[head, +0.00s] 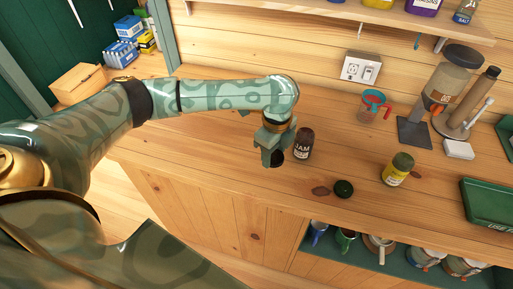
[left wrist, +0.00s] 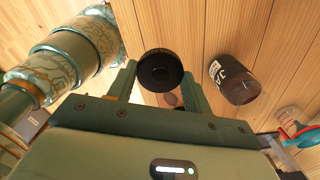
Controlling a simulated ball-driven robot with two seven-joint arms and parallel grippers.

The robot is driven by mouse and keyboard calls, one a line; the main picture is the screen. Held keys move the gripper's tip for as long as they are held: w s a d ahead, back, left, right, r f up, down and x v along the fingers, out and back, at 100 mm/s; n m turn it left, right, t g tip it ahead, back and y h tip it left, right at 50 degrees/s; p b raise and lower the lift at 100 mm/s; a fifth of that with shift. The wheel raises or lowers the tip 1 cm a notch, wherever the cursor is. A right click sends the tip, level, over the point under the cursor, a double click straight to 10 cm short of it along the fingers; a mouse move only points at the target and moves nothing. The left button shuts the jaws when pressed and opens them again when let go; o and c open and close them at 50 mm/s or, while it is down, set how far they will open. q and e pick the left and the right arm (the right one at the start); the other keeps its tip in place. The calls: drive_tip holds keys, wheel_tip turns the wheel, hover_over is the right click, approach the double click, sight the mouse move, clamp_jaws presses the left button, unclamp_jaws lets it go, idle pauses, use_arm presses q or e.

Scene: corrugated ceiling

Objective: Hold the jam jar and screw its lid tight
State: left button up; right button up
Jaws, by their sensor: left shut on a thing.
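The jam jar (head: 303,148) is dark brown with a "JAM" label and stands upright on the wooden counter. It also shows in the left wrist view (left wrist: 233,82), right of the fingers and apart from them. My left gripper (head: 273,154) is just left of the jar in the head view. It is shut on a round black lid (left wrist: 160,70), which sits between the two fingertips. I cannot tell whether the jar's mouth is open. My right gripper is in neither view.
Mugs (head: 345,238) stand below.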

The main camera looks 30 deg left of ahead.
use_arm(q)
drive_tip(key=d+r+p, duration=0.1)
drive_tip(key=d+r, duration=0.1)
drive_tip(key=d, duration=0.4)
drive_tip(key=shift+s+r, duration=0.3)
